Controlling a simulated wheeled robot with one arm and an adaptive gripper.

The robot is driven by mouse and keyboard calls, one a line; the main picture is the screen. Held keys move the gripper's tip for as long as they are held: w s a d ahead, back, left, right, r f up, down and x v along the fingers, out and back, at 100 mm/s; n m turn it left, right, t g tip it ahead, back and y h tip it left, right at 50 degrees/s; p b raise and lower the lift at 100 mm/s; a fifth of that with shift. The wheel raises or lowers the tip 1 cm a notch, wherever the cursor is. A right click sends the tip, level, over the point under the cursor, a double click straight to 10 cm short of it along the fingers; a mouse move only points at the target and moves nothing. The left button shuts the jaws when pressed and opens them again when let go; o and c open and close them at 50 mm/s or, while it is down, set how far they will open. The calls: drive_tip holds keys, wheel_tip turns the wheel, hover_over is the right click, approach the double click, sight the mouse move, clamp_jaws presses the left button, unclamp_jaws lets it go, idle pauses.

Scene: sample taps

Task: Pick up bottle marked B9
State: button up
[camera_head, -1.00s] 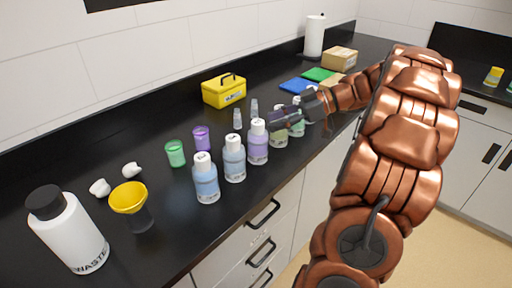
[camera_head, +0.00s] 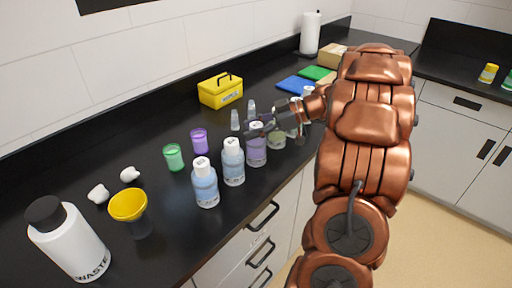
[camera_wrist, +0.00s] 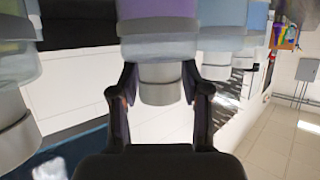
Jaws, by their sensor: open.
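A row of capped bottles stands along the counter's front edge: two blue ones (camera_head: 205,186) (camera_head: 233,165), a purple one (camera_head: 256,152) and green ones (camera_head: 277,141) partly behind my arm. I cannot read B9 on any of them. My gripper (camera_head: 262,128) is open at the purple bottle's top, partly hiding its cap. The wrist view shows the scene upside down. There the purple bottle (camera_wrist: 158,28) is centred ahead, its grey cap (camera_wrist: 160,88) between my open gripper's fingers (camera_wrist: 161,92), with gaps on both sides. I cannot tell whether they touch.
A green cup (camera_head: 174,158) and a purple cup (camera_head: 199,141) stand behind the bottles. A yellow funnel (camera_head: 128,205), a white waste bottle (camera_head: 72,243) and a yellow box (camera_head: 220,91) are also on the black counter (camera_head: 100,150). Neighbouring bottles stand close on both sides.

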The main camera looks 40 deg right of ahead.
drive_tip(key=shift+x, duration=0.85)
clamp_jaws()
